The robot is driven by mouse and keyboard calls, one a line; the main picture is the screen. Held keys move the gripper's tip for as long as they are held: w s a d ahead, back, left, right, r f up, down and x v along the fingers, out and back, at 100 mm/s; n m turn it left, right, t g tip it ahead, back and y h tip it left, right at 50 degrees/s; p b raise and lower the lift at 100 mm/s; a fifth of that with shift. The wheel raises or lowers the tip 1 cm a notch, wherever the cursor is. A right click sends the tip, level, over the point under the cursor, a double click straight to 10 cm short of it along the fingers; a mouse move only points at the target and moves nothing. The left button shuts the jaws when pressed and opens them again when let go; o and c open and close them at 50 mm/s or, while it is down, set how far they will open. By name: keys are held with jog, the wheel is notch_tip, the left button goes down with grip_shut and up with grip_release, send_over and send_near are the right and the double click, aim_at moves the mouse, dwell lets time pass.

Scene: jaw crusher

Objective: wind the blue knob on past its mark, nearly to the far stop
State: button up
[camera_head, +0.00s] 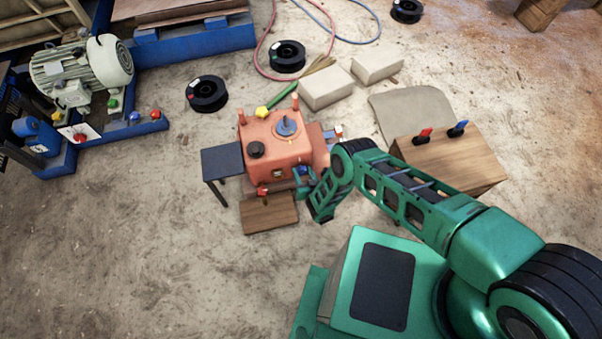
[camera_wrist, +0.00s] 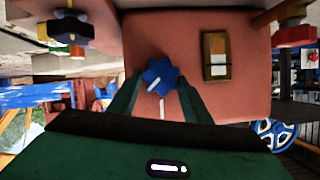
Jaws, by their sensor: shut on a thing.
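The blue knob (camera_wrist: 160,76) is a lobed star shape on the face of the orange-red machine box (camera_wrist: 240,100) in the wrist view. A white line on the knob points down and to the left. A separate white mark (camera_wrist: 162,108) stands upright on the box just below the knob. My gripper (camera_wrist: 160,80) is shut on the knob, with one dark green finger on each side of it. In the head view the orange box (camera_head: 268,143) stands left of my arm, and my gripper (camera_head: 304,177) is at its near right side. The knob's stops cannot be made out.
A red-handled part (camera_wrist: 295,33) and a yellow-and-blue one (camera_wrist: 68,28) flank the box. A rocker switch (camera_wrist: 217,57) sits right of the knob. In the head view a small dark table (camera_head: 222,160) stands left, and a wooden box (camera_head: 455,160) stands right.

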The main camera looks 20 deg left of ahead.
jog(key=shift+s+d+f+m+g+y, duration=0.1)
jog(key=shift+m+g+y, duration=0.15)
jog(key=shift+m+y, duration=0.4)
jog(key=shift+d+f+m+g+y, duration=0.1)
jog(key=shift+m+g+y, duration=0.2)
jog(key=shift+m, duration=0.65)
jog(key=o, duration=0.9)
jog(key=shift+o, duration=0.8)
jog(key=shift+d+r, duration=0.1)
jog(key=shift+d, duration=0.05)
jog(key=v, duration=1)
jog(key=shift+s+d, duration=0.25)
